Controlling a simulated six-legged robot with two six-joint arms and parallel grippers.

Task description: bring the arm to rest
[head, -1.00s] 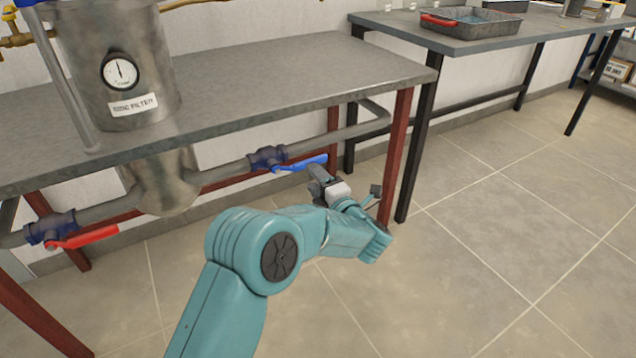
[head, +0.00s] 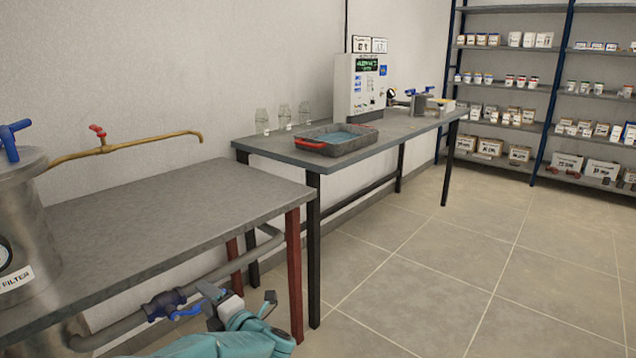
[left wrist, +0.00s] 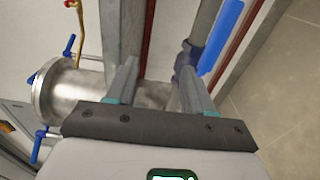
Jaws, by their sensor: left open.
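My left arm comes in at the bottom of the head view, low in front of the near bench. Its left gripper (head: 211,294) is beside the blue-handled valve (head: 165,304) on the pipe under the bench. In the left wrist view the two fingers of the left gripper (left wrist: 157,70) stand apart with nothing held between them. The valve's blue handle (left wrist: 222,38) shows beyond the right finger, and I see no clear contact. The steel filter vessel (left wrist: 78,92) is to the left there. My right gripper is not in view.
The near bench (head: 170,215) with its red leg (head: 294,275) is close to my arm. A second table (head: 400,127) carries a grey tray (head: 345,148) and a white machine (head: 358,88). Stocked shelves (head: 545,90) stand at the back right. The floor (head: 450,260) at right is clear.

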